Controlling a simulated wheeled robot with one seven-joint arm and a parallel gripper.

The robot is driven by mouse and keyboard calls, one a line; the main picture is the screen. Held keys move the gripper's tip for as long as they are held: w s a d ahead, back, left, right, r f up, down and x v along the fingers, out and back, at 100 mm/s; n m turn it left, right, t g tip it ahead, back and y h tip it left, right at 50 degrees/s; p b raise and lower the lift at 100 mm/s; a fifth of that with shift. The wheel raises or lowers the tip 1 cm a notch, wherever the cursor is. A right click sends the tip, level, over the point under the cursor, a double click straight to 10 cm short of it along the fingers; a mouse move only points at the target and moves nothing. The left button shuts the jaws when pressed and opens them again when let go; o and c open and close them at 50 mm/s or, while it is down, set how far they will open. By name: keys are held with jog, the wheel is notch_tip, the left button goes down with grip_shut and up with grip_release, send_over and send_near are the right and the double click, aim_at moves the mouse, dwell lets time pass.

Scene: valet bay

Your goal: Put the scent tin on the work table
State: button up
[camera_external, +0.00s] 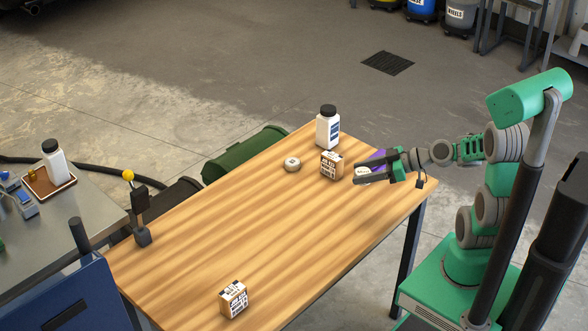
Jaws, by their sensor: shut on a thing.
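My gripper (361,175) is over the right end of the wooden work table (215,225). It is shut on a small pale thing with dark marks, which looks like the scent tin (364,170). The dark fingers hide part of it. I cannot tell whether it touches the table top. A purple patch (378,154) shows just behind the fingers; I cannot tell what it belongs to. A similar small round pale tin (292,164) stands on the table farther left.
A labelled box (332,165) stands just left of my gripper, with a white black-capped bottle (328,128) behind it. Another box (233,298) is near the front edge. A dark stand with a yellow ball (140,212) is at the left. The table's middle is clear.

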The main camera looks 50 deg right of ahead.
jog(key=b, duration=0.1)
send_over(336, 194)
jog(key=f, duration=0.7)
jog(key=shift+s+a, duration=0.15)
jog(key=shift+s, duration=0.2)
jog(key=shift+w+f+b, duration=0.15)
jog(key=shift+f+b, duration=0.15)
jog(key=shift+f, duration=0.75)
jog(key=shift+w+f+b, duration=0.15)
jog(key=shift+f+b, duration=0.1)
jog(key=shift+f, duration=0.75)
jog(key=o, duration=1.4)
jog(key=shift+r, duration=0.1)
jog(key=shift+r+p, duration=0.2)
jog(key=shift+p, duration=0.15)
jog(key=v, duration=1.2)
jog(key=shift+f, duration=0.15)
